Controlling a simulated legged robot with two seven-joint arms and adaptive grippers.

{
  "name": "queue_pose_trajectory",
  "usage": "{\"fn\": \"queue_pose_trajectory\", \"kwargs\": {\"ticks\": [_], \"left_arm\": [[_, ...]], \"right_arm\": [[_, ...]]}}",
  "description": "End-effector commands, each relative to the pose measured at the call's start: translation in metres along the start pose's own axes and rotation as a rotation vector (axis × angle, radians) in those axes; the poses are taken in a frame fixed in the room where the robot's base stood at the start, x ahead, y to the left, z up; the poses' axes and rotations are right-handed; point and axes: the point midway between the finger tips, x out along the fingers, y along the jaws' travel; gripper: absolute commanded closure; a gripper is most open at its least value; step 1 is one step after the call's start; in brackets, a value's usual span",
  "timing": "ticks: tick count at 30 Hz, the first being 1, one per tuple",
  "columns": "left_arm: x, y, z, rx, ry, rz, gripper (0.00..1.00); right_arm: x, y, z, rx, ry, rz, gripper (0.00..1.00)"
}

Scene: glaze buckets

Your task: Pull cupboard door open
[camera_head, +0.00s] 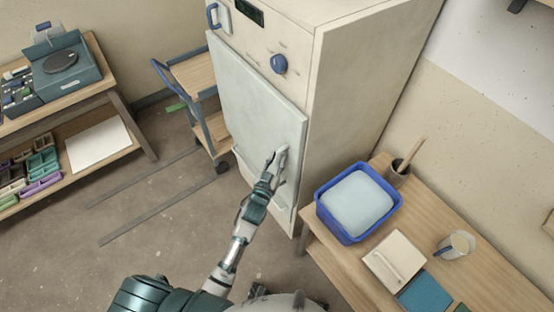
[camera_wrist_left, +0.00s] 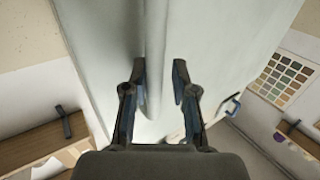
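The cupboard (camera_head: 350,100) is a tall cream cabinet with a flat pale door (camera_head: 250,95) on its front. I cannot tell whether the door is fully closed. My left gripper (camera_head: 275,165) is at the lower right part of the door, beside a pale upright handle (camera_head: 282,160). In the left wrist view, the fingers (camera_wrist_left: 159,82) stand apart on either side of a pale upright bar (camera_wrist_left: 156,45), which looks like the handle. A gap shows between the bar and the right finger. My right gripper is not in view.
A table at the right (camera_head: 480,255) holds a blue tub (camera_head: 324,213), a cup (camera_head: 457,245) and flat tiles. A wood-and-metal cart (camera_head: 195,75) stands left of the cupboard. A bench (camera_head: 85,100) is at far left. The floor (camera_head: 140,235) before the cupboard looks clear.

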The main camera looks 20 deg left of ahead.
Motion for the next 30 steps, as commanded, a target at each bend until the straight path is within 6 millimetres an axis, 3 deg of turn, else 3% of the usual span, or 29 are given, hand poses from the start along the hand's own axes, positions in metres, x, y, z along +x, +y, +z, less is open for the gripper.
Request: {"fn": "queue_pose_trajectory", "kwargs": {"ticks": [8,11,12,24,30], "left_arm": [[0.002,0.002,0.000,0.001,0.000,0.000,0.74],[0.002,0.001,0.000,0.000,0.000,0.000,0.99],[0.001,0.001,0.000,-0.001,0.000,0.000,1.00],[-0.005,-0.005,0.000,0.002,-0.002,0.016,1.00],[-0.030,-0.026,-0.001,0.008,-0.005,0.074,1.00]], "right_arm": [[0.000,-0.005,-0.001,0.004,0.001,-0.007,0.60],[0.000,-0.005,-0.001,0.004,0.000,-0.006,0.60],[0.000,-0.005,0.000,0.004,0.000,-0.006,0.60],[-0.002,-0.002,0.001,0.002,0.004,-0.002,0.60],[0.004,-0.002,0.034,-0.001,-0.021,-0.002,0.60]]}}
